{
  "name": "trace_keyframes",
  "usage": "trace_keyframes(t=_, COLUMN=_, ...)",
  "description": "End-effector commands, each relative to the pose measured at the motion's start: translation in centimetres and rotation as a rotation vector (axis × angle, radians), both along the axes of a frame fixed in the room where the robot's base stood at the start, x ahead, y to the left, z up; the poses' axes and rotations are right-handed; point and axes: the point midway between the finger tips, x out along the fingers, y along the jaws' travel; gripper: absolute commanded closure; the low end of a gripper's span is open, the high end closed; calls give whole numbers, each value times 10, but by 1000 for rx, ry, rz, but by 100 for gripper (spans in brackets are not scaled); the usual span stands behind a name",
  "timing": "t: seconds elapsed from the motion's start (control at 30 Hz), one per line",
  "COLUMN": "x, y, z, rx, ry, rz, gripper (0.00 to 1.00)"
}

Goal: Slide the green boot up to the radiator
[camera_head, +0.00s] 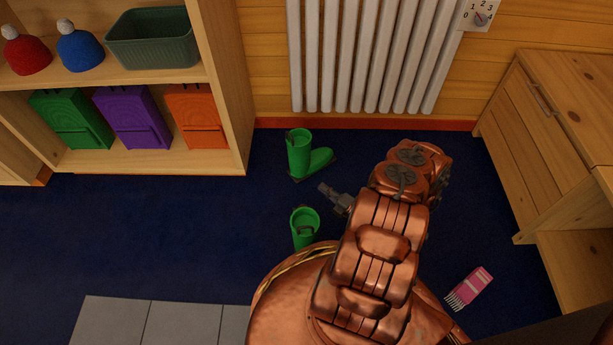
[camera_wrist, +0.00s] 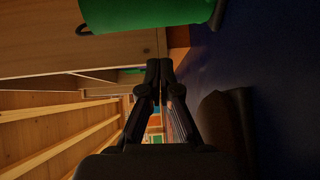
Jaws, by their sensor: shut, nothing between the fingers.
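Two green boots are on the dark blue floor in the head view. The far green boot (camera_head: 300,154) stands upright a short way in front of the white radiator (camera_head: 360,55), its toe to the right. The near green boot (camera_head: 304,228) is closer to me, partly hidden by my arm. My gripper (camera_head: 323,187) is low between the two boots, pointing left, shut and empty. In the wrist view a green boot (camera_wrist: 150,14) fills the top edge, beside my shut fingertips (camera_wrist: 159,65). I cannot tell whether they touch it.
An open wooden shelf (camera_head: 228,85) with bags, hats and a basket stands at left. A wooden cabinet (camera_head: 540,130) stands at right. A pink brush (camera_head: 468,288) lies on the floor at right. The floor left of the boots is clear.

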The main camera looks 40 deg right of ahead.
Motion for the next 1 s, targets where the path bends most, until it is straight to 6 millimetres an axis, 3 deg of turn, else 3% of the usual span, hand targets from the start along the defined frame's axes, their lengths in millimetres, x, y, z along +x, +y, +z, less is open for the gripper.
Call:
trace_keyframes(t=0.03, x=-7, y=3, z=-9, rx=0, ry=-15, rz=-5, gripper=100)
trace_keyframes(t=0.17, x=-15, y=7, z=-11, rx=-5, ry=-51, rz=-13, gripper=100)
trace_keyframes(t=0.33, x=-10, y=10, z=-11, rx=-5, ry=-61, rz=-14, gripper=100)
trace_keyframes(t=0.9, x=83, y=23, z=-14, rx=-6, ry=-62, rz=-12, gripper=100)
trace_keyframes(t=1.0, x=93, y=15, z=-15, rx=-8, ry=-61, rz=-14, gripper=100)
